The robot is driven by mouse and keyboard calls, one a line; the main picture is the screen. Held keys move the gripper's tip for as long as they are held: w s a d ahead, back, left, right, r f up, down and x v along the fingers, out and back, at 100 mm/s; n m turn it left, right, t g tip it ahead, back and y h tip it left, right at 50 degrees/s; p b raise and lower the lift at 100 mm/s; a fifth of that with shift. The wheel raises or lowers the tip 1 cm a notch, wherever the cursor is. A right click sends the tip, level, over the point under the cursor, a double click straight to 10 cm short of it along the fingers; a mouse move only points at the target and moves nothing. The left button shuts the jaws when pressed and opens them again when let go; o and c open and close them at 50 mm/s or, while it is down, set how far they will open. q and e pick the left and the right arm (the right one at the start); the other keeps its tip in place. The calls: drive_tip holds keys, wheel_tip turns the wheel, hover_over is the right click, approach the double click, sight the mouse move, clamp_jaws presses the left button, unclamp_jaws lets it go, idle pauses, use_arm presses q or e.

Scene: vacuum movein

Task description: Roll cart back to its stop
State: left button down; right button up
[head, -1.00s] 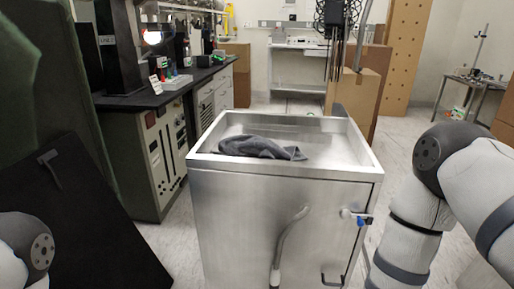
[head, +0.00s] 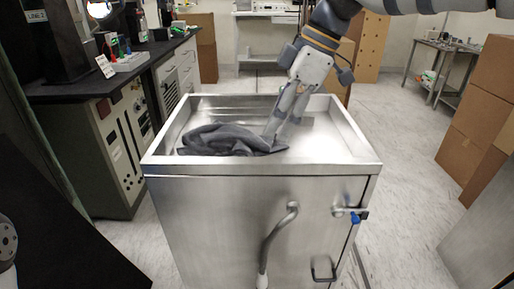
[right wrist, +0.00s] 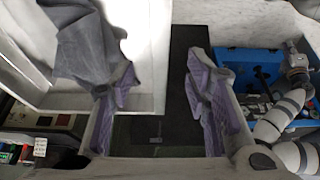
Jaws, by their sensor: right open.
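The steel cart (head: 260,169) stands in front of me, with a shallow open tray top. A dark grey cloth (head: 225,140) lies crumpled in the tray, left of its middle. The cart's front has a curved grey hose or handle (head: 276,237), a latch with a blue part (head: 352,213) and a small dark pull (head: 323,271). My right gripper (head: 281,131) points down over the tray, beside the cloth's right end. In the right wrist view its purple-padded fingers (right wrist: 160,88) are apart with nothing between them. The cloth also shows there (right wrist: 85,48). My left gripper is out of view.
A black-topped bench (head: 105,82) with equipment stands close on the left. A black panel (head: 50,235) leans at the lower left. Cardboard boxes (head: 478,115) stack at the right, with a small metal table (head: 440,62) behind. Floor right of the cart (head: 415,150) is clear.

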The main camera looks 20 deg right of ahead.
sight(258, 160)
drive_tip(key=x, duration=0.9)
drive_tip(key=shift+f, duration=0.15)
clamp_jaws()
